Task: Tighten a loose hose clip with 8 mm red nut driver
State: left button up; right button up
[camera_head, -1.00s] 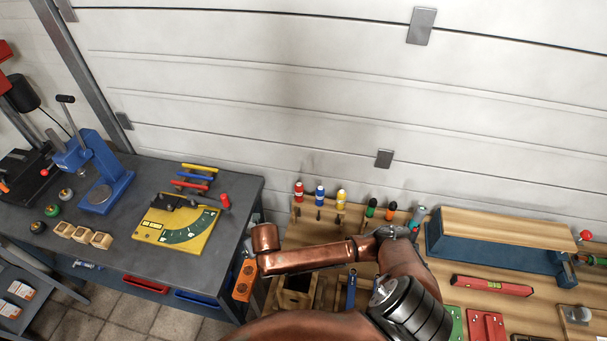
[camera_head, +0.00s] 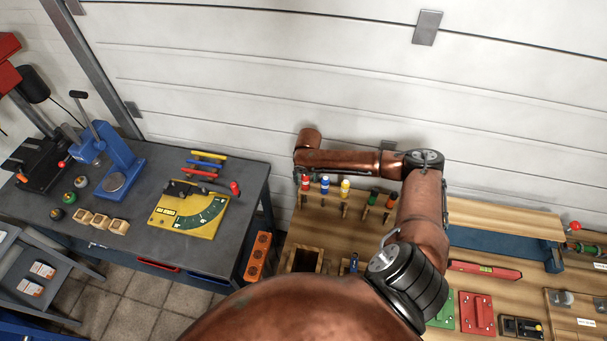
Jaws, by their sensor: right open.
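The red-handled driver (camera_head: 305,184) stands upright at the left end of a row of drivers on the wooden bench, by the garage door. My right arm reaches over the bench, and its end hangs down just beside and above the red handle. My right gripper (camera_head: 301,178) is small and partly hidden by my own wrist link. It is open, and I cannot tell whether it touches the handle. I cannot make out the hose clip. My left gripper is not in view.
Blue (camera_head: 325,185) and yellow (camera_head: 345,187) drivers stand close to the right of the red one. A blue-sided wooden box (camera_head: 500,243) and a red level (camera_head: 484,270) lie further right. A dark workbench (camera_head: 140,240) holds a yellow gauge plate (camera_head: 188,222) at left.

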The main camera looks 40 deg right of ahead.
aim_at(305, 189)
jog(key=shift+w+f, duration=0.15)
jog(key=shift+f, duration=0.6)
jog(key=shift+w+f, duration=0.15)
jog(key=shift+f, duration=0.6)
jog(key=shift+c, duration=0.2)
